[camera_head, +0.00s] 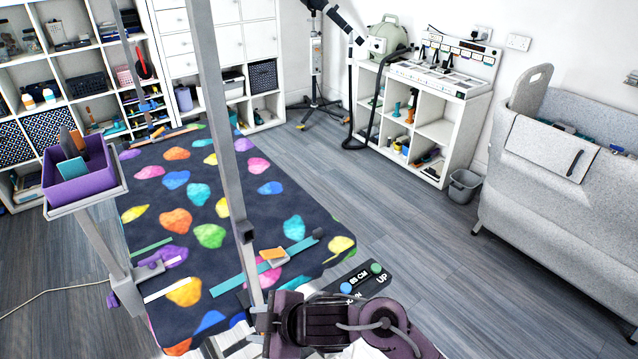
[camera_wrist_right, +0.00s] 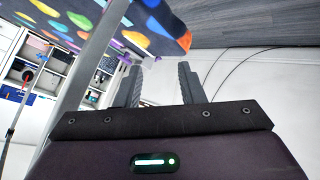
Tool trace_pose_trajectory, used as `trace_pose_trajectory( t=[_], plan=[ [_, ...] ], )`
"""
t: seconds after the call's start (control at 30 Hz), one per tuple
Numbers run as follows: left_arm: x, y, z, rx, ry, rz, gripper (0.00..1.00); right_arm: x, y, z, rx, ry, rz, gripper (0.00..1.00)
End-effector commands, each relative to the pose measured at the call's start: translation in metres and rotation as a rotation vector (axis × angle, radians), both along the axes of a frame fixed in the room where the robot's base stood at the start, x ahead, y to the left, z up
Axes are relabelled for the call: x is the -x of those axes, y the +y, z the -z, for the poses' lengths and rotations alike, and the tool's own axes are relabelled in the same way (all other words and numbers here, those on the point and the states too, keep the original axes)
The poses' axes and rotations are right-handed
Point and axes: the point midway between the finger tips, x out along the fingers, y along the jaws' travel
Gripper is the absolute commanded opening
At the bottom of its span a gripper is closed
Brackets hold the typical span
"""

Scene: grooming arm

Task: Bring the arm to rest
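The grooming arm appears to be the tall grey metal post (camera_head: 222,120) in the head view. It leans slightly and runs from the top edge down across the patterned tabletop, with a small dark fitting (camera_head: 245,232) low on it. My right gripper (camera_head: 268,325) is by the post's lower end. In the right wrist view my right gripper (camera_wrist_right: 158,82) has its two fingers apart, with nothing between them. A grey bar (camera_wrist_right: 92,60), likely the same post, passes left of the fingers there. I cannot tell whether it touches them. My left gripper is out of view.
The dark tabletop (camera_head: 150,190) has a colourful stone print. A purple bin (camera_head: 80,180) stands left. Open floor (camera_head: 400,225) lies right.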

Motion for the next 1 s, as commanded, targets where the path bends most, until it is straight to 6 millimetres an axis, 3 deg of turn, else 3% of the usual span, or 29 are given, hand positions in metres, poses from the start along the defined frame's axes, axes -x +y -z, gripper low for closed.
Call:
trace_pose_trajectory(
  t=[0.07,0.23,0.4,0.5,0.9,1.0],
  plan=[
    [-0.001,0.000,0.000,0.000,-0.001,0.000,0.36,-0.004,-0.023,-0.011,-0.048,0.042,0.198,0.35],
    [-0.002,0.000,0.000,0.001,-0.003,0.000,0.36,-0.005,-0.112,-0.013,-0.066,0.192,0.644,0.35],
    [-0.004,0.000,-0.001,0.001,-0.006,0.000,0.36,0.021,-0.191,-0.002,-0.033,0.346,0.956,0.35],
    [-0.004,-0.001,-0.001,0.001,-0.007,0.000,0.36,0.040,-0.223,0.004,-0.010,0.417,1.077,0.35],
    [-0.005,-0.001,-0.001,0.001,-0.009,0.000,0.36,0.114,-0.307,0.012,0.068,0.647,1.414,0.35],
    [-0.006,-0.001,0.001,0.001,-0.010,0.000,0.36,0.109,-0.307,0.037,0.078,0.657,1.416,0.35]
  ],
)
